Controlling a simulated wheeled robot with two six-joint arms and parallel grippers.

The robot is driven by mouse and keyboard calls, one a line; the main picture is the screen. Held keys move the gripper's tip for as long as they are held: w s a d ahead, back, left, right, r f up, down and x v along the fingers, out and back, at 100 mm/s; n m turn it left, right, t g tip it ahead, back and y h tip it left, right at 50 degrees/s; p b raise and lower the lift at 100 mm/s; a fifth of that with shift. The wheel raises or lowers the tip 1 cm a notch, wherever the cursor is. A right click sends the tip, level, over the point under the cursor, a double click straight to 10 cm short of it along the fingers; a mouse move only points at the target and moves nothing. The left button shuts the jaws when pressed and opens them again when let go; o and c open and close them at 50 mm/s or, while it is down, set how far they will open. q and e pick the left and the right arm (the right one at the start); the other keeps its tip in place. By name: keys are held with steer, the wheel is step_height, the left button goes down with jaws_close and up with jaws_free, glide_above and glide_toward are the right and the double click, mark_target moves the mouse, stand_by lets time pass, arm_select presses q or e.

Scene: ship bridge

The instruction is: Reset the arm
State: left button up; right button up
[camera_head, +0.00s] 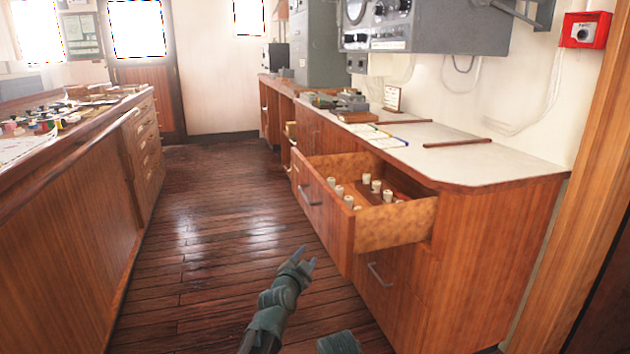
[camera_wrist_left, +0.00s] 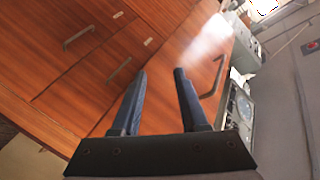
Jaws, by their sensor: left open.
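My left gripper (camera_head: 304,257) is in the lower middle of the head view, over the wooden floor and to the left of the open drawer. In the left wrist view its two dark fingers (camera_wrist_left: 160,72) are apart with nothing between them. Wooden drawer fronts with metal handles lie beyond the fingers in that view. A small grey part of mine shows at the bottom edge of the head view. My right gripper does not show.
An open drawer (camera_head: 397,228) with several small white cylinders sticks out from the right counter (camera_head: 480,158). A long wooden cabinet (camera_head: 75,215) with many small items on top runs along the left. The floor (camera_head: 205,230) between them is clear.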

arm_select(q)
steer(key=s+a+f+n+g+y, duration=0.1)
steer(key=s+a+f+n+g, duration=0.25)
steer(key=s+f, duration=0.35)
steer(key=s+a+f+n+g+y, duration=0.1)
steer(key=s+a+f+n+g, duration=0.15)
steer(key=s+f+g, duration=0.35)
steer(key=s+a+f+n+g+y, duration=0.1)
steer(key=s+a+f+n+g, duration=0.25)
steer(key=s, duration=0.45)
steer(key=s+a+f+n+g+y, duration=0.1)
steer(key=s+a+f+n+g, duration=0.2)
steer(key=s, duration=0.4)
steer(key=s+d+r+m+y+p, duration=0.2)
steer(key=s+d+r+m+p, duration=0.3)
steer(key=d, duration=0.5)
step_height(320, 180, up, 36)
steer(key=p, duration=3.5)
steer(key=shift+s+r+h, duration=0.2)
steer(key=shift+s+h, duration=0.1)
steer(key=shift+n, duration=0.25)
